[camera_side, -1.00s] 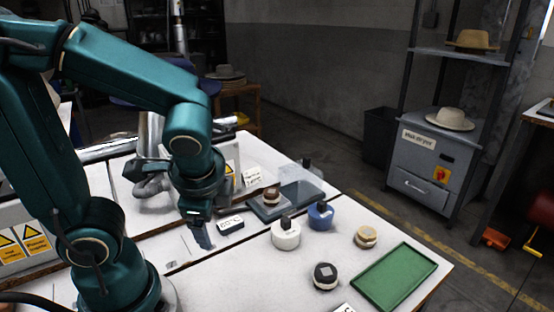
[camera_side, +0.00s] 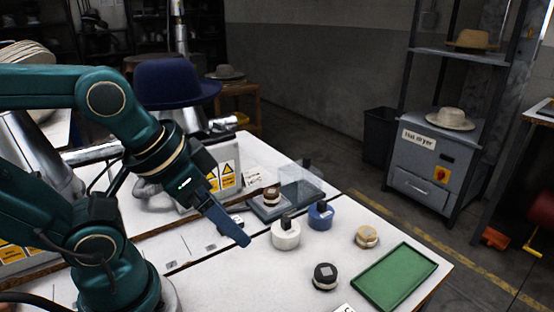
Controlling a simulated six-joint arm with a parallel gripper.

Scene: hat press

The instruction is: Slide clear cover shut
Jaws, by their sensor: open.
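The clear cover (camera_side: 298,178) is a see-through box shape with a small dark knob on top. It stands at the right part of a dark grey base (camera_side: 266,214) on the white table. A brown and cream round piece (camera_side: 271,196) sits uncovered on the left part of that base. My gripper (camera_side: 240,238) is open and empty. It points down to the right above the table, left of the white knobbed pot and in front of the base, apart from the cover. Only one finger shows clearly.
A white pot (camera_side: 286,235) and a blue pot (camera_side: 320,215) with dark knobs stand just in front of the base. A dark-topped round (camera_side: 325,277), a tan round (camera_side: 366,237) and a green tray (camera_side: 395,275) lie to the right. A blue hat (camera_side: 172,84) stands behind my arm.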

